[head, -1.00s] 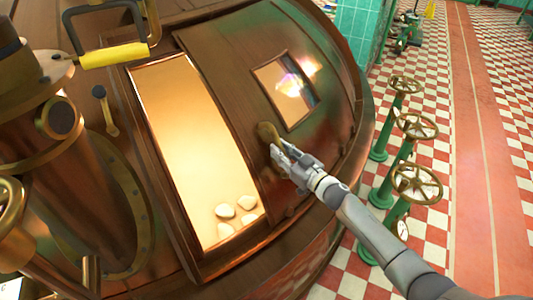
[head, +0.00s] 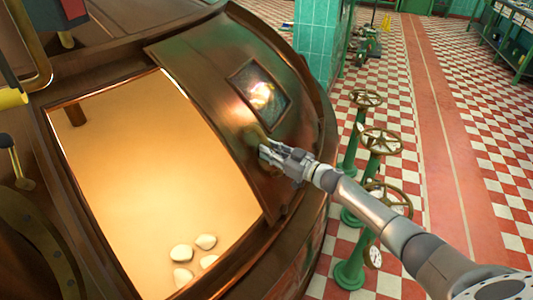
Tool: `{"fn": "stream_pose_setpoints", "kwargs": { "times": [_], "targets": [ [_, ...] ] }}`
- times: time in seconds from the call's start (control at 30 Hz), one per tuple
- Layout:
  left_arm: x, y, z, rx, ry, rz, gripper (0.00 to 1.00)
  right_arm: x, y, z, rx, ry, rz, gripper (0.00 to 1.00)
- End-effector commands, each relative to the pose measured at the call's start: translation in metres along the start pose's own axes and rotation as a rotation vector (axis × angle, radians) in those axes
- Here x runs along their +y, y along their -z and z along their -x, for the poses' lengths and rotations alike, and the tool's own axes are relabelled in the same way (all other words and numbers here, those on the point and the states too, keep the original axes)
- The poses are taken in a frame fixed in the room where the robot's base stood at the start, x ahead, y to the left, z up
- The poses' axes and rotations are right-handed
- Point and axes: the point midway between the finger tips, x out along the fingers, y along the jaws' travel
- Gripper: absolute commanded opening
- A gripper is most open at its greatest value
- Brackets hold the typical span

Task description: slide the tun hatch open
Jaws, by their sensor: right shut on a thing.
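The tun hatch (head: 205,75) is a curved copper panel with a small square window (head: 258,95), on the right side of the big copper tun. To its left is a wide rectangular opening (head: 150,170), showing a golden inside with several pale lumps (head: 205,242) near its lower edge. My right gripper (head: 268,153) reaches in from the lower right and is shut on the hatch's knob (head: 257,135), at the panel's lower middle. The gripper hides most of the knob. My left gripper is not in view.
A green tiled pillar (head: 318,45) stands behind. A yellow handle (head: 10,97) shows at the left edge.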

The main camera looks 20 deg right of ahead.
Motion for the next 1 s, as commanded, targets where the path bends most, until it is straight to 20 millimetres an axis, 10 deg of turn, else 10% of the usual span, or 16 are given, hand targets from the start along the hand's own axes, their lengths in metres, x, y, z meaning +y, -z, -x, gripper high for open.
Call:
{"fn": "stream_pose_setpoints", "kwargs": {
  "times": [0.07,0.1,0.27,0.67,1.0],
  "targets": [
    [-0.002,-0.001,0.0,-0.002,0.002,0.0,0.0,-0.002,-0.003,0.002,-0.005,0.005,-0.001,0.0],
    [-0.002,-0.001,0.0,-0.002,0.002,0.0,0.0,-0.003,-0.003,0.002,-0.005,0.006,-0.001,0.22],
    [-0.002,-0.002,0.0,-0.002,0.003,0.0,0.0,-0.004,-0.003,0.001,-0.003,0.008,-0.001,0.41],
    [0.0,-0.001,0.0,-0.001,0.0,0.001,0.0,-0.004,-0.002,0.006,-0.001,0.008,0.0,0.41],
    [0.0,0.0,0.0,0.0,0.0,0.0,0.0,-0.003,-0.003,0.059,-0.005,0.008,-0.001,0.41]
  ]
}}
